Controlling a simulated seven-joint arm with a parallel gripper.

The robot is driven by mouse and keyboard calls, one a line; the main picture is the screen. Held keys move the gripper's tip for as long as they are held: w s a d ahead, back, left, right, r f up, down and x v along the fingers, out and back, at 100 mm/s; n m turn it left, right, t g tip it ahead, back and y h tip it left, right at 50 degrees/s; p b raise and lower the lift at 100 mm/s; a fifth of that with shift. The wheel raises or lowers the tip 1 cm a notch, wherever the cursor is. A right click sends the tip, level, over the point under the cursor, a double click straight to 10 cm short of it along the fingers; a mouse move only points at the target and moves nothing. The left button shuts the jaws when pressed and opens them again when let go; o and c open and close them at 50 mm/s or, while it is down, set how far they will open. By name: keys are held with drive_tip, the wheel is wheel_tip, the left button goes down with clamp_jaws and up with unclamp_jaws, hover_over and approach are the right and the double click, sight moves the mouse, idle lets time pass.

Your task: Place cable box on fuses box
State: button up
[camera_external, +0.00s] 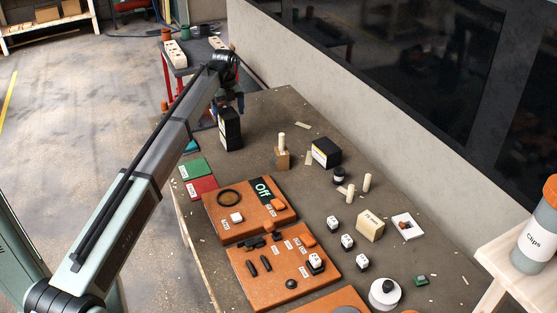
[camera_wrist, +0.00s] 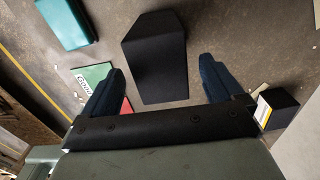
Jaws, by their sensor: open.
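A tall black box (camera_external: 231,130) stands upright on the table below my gripper (camera_external: 238,101). In the wrist view the black box (camera_wrist: 155,55) shows between and ahead of my two dark blue fingers (camera_wrist: 158,88), which are apart and empty. A second, lower black box with a white and yellow label (camera_external: 326,153) sits to the right on the table. It also shows at the right of the wrist view (camera_wrist: 277,107). I cannot read which black box is the cable box and which is the fuses box.
A wooden block with an upright peg (camera_external: 282,155) stands between the black boxes. Green (camera_external: 193,169) and red (camera_external: 201,187) cards, a teal box (camera_wrist: 65,24) and orange boards (camera_external: 285,262) lie nearby. A wall (camera_external: 390,140) borders the table's right side.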

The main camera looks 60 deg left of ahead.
wheel_tip(320, 180, up, 7)
drive_tip(key=shift+r, duration=0.1)
